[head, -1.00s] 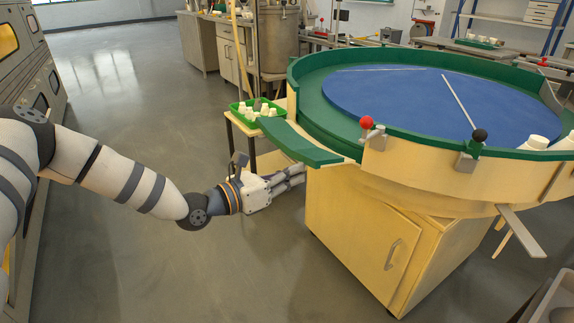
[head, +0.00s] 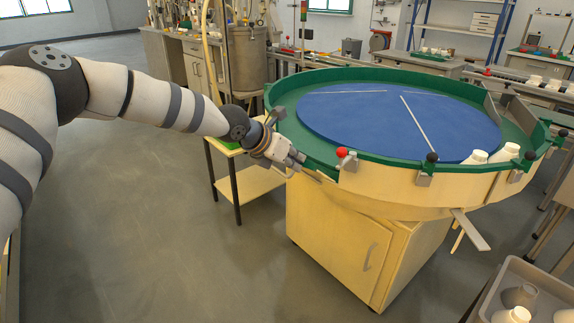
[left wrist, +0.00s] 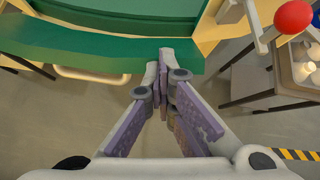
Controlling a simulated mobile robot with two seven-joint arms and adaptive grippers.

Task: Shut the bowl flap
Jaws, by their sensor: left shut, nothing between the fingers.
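The big round bowl (head: 385,183) has a cream outer wall, a green rim and a blue disc inside. A green flap (left wrist: 75,48) crosses the upper part of the left wrist view, along the bowl's side. My left gripper (head: 298,160) is shut and empty at the bowl's left side. In the left wrist view its fingertips (left wrist: 166,55) are at the flap's lower edge near its right end; contact is unclear. My arm and gripper hide much of the flap in the head view, so I cannot tell whether it sits flush. My right gripper is out of view.
A red-knobbed lever (head: 341,153) stands on the bowl wall right of my gripper, and a black-knobbed one (head: 432,158) further right. A small side table (head: 248,183) stands below my left arm. A grey tray (head: 488,300) with white bottles is at lower right.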

